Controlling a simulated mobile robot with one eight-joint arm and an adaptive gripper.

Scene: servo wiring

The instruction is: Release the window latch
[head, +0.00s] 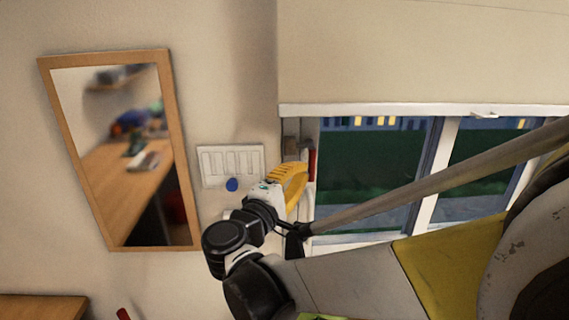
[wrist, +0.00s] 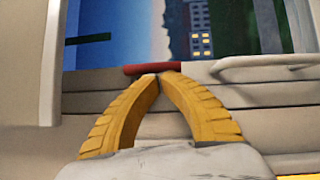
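The red latch (head: 312,162) is on the left side of the window frame in the head view, just right of my gripper (head: 298,174). In the wrist view it is a short red bar (wrist: 152,68) lying across the frame's edge. My gripper's yellow fingers (wrist: 158,77) curve together there, and their tips meet at the lower edge of the red bar. The gripper looks shut. I cannot tell whether the tips touch the latch or have any of it between them. The window (head: 375,180) shows dark grass and lit buildings outside.
A wood-framed mirror (head: 180,170) hangs farther left. A pale blind (head: 420,55) covers the window's upper part. A white handle-like piece (wrist: 265,63) lies right of the latch.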

